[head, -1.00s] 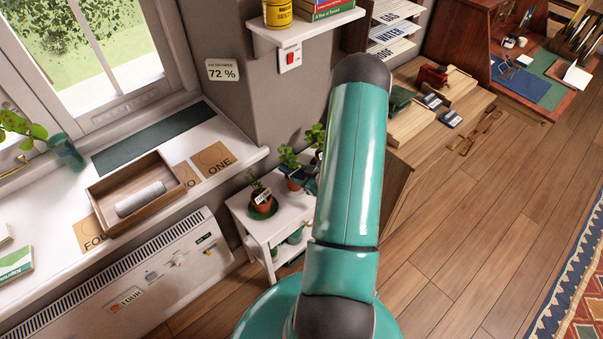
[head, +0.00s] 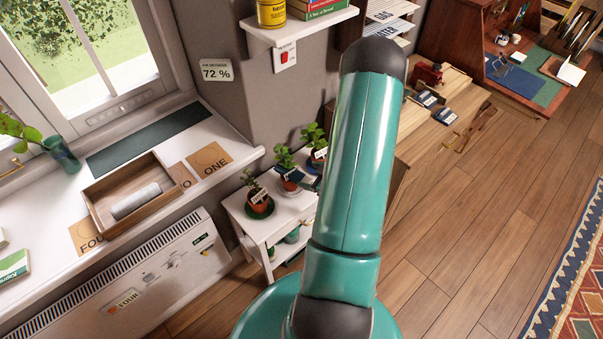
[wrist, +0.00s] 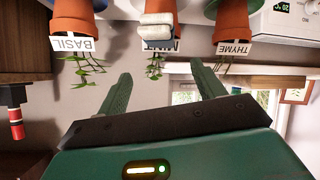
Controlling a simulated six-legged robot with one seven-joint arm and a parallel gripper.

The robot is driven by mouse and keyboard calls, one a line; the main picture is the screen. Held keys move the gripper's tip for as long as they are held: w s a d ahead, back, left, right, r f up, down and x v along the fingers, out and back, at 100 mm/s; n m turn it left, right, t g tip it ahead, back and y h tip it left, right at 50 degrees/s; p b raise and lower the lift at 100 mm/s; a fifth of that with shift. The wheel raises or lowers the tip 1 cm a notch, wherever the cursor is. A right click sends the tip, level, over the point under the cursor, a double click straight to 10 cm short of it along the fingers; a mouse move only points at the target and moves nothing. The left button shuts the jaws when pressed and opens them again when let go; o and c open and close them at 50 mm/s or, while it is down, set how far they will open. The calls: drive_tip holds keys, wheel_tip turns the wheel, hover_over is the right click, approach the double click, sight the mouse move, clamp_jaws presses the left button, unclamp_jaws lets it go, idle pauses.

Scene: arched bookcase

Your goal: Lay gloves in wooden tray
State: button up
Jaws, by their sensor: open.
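The wooden tray (head: 178,208) lies on the white sill at the left in the head view. A grey, rolled-looking object (head: 136,201) is inside it. My gripper (wrist: 160,70) shows in the wrist view with its two green fingers apart and nothing held between them. Beyond the fingers, a pale grey folded bundle (wrist: 156,32) is in front of the middle herb pot; it may be the gloves, but I cannot tell. In the head view my arm hides most of my gripper, which is near the plant stand.
The white plant stand (head: 262,228) holds several potted herbs; labels for basil (wrist: 72,44) and thyme (wrist: 235,47) show upside down in the wrist view. A shelf (head: 298,28) juts out above. A wooden workbench (head: 440,128) stands right of my arm.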

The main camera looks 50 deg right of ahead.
drive_tip(key=v, duration=0.5)
